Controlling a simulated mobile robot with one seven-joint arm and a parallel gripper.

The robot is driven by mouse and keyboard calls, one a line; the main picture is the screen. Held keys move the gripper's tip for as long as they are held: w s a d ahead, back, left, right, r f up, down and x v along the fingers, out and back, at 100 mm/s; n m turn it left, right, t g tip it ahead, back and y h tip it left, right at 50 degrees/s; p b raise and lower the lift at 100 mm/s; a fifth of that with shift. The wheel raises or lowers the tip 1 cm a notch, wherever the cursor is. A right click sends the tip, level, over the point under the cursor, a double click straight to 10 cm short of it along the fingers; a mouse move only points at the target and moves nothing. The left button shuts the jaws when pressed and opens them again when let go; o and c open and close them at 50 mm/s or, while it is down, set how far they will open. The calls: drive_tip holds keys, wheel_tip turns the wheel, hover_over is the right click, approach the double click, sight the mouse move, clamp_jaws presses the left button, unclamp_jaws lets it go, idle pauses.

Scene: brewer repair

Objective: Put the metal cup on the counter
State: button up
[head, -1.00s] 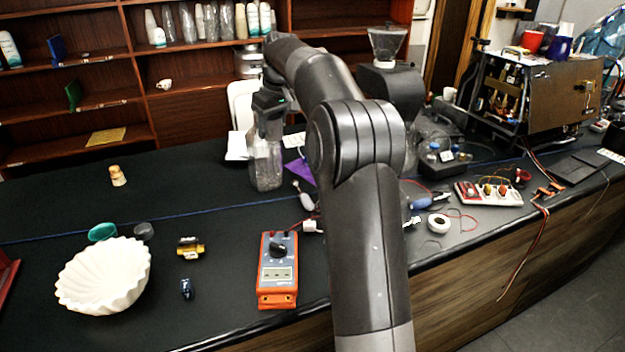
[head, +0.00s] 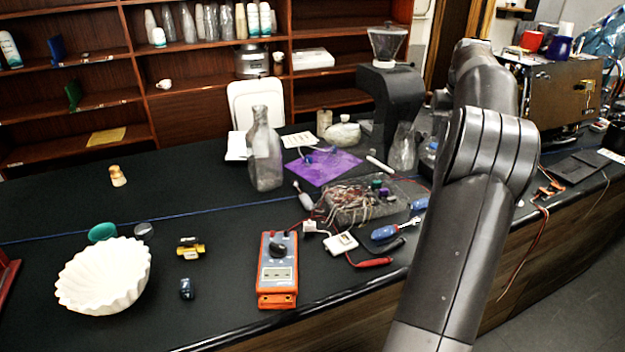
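I cannot make out a clear metal cup. Cups stand on top of the brewer at the right: a red cup (head: 532,40), a blue cup (head: 559,47) and a small pale one (head: 566,29) behind it. A shiny metal vessel (head: 252,62) stands on the back shelf. A small grey round piece (head: 144,230) lies on the dark counter (head: 190,215) at the left. My arm reaches up at the right toward the brewer (head: 555,95) and covers its left part. My gripper is hidden behind the arm.
A glass bottle (head: 265,160) stands mid-counter. An orange multimeter (head: 278,270), a white fluted bowl (head: 105,275), a wire-filled tray (head: 360,200) and screwdrivers crowd the front. A grinder (head: 390,90) stands at the back. The counter's left middle is mostly clear.

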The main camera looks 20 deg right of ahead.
drive_tip(key=s+d+m, duration=0.1)
drive_tip(key=s+d, duration=0.2)
hover_over(406, 189)
drive_tip(key=f, duration=1.2)
drive_tip(key=s+f, duration=0.1)
drive_tip(key=f, duration=0.5)
drive_tip(key=shift+a, duration=0.2)
drive_tip(key=shift+s+a+x, duration=0.15)
drive_tip(key=shift+x, duration=0.8)
drive_tip(key=shift+s+a+x, duration=0.1)
drive_tip(key=shift+s+x, duration=0.1)
drive_tip(key=shift+x, duration=0.75)
drive_tip(key=shift+f, duration=0.15)
drive_tip(key=shift+f, duration=0.15)
drive_tip(key=o, duration=1)
